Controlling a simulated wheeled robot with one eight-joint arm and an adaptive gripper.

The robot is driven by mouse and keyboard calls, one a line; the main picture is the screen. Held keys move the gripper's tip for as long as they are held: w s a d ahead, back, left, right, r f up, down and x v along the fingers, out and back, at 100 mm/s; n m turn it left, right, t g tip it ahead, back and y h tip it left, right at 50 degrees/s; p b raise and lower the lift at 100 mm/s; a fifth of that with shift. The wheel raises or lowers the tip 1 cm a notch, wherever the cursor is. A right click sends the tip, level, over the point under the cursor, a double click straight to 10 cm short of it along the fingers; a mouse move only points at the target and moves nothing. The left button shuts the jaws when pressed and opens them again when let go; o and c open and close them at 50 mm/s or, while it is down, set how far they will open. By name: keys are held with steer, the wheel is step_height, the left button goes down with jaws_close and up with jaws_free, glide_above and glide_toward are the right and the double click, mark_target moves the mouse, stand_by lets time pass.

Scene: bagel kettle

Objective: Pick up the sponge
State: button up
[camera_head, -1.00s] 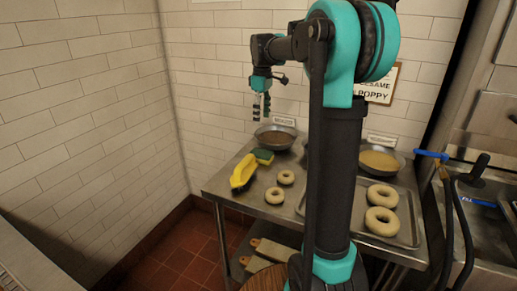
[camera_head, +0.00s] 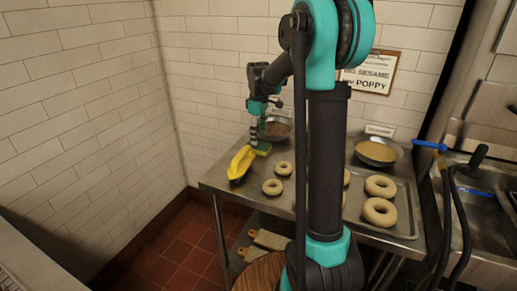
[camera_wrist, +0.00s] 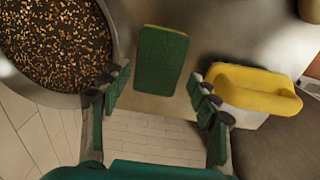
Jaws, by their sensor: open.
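The sponge (camera_wrist: 162,60) is a green pad with a thin yellow edge, lying on the metal table. In the wrist view it lies ahead of and between the two finger tips of my gripper (camera_wrist: 158,92), which is open and empty. In the head view the sponge (camera_head: 262,150) shows at the table's left side, partly hidden by my gripper (camera_head: 258,135), which is just above it. I cannot tell whether the fingers touch the sponge.
A yellow object (camera_wrist: 255,90) with a handle lies close right of the sponge; it also shows in the head view (camera_head: 241,162). A bowl of seeds (camera_wrist: 60,40) is close left. Bagels (camera_head: 273,187) lie nearby, others on a tray (camera_head: 407,222).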

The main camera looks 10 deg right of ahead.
mark_target(259, 144)
steer(key=shift+w+f, duration=0.1)
steer(key=shift+f, duration=2.25)
steer(key=c, duration=0.4)
steer(key=shift+r, duration=0.1)
step_height(259, 144, up, 20)
steer(key=shift+f, duration=0.1)
steer(key=shift+o, duration=0.7)
steer(key=c, duration=0.4)
